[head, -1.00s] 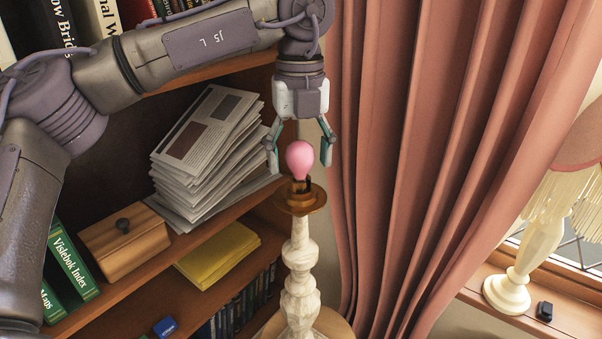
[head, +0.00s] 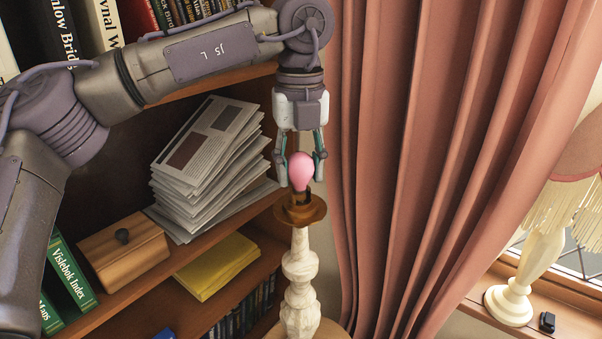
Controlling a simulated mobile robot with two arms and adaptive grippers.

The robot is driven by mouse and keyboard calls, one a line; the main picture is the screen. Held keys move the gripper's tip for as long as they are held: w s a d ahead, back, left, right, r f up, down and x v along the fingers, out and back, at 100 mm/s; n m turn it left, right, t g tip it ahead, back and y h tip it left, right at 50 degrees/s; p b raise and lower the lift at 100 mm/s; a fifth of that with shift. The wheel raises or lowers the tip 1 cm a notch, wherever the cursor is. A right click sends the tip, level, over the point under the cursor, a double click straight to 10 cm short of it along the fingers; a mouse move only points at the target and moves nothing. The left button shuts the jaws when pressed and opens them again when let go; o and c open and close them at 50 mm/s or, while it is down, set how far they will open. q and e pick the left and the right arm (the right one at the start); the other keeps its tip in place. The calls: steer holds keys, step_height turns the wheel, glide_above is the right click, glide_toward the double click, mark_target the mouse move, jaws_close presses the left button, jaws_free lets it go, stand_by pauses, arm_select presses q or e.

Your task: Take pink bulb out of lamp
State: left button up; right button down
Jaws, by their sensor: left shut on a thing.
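The pink bulb (head: 300,171) stands upright in the brown socket at the top of the lamp (head: 300,265), which has a carved whitish column and a round brown collar (head: 300,210). The lamp has no shade on it. My left gripper (head: 300,172) points straight down from above and is shut on the bulb, one finger at its left side and one at its right. The bulb's base is still at the socket; whether it is loose in there I cannot tell. My right gripper is not in view.
Behind and left is a bookcase with a stack of papers (head: 208,165), a wooden box (head: 123,252), a yellow folder (head: 217,265) and books. A pink curtain (head: 430,150) hangs close on the right. A second lamp (head: 530,275) with a fringed shade stands on the windowsill.

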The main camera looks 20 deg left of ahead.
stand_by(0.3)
arm_select(q)
steer(key=shift+f+n+b, duration=0.1)
steer(key=shift+n+b, duration=0.2)
steer(key=shift+n, duration=0.5)
steer(key=shift+b, duration=0.35)
steer(key=shift+n+b, duration=0.3)
steer(key=shift+n, duration=0.5)
steer(key=shift+n+b, duration=0.55)
steer(key=shift+n, duration=0.25)
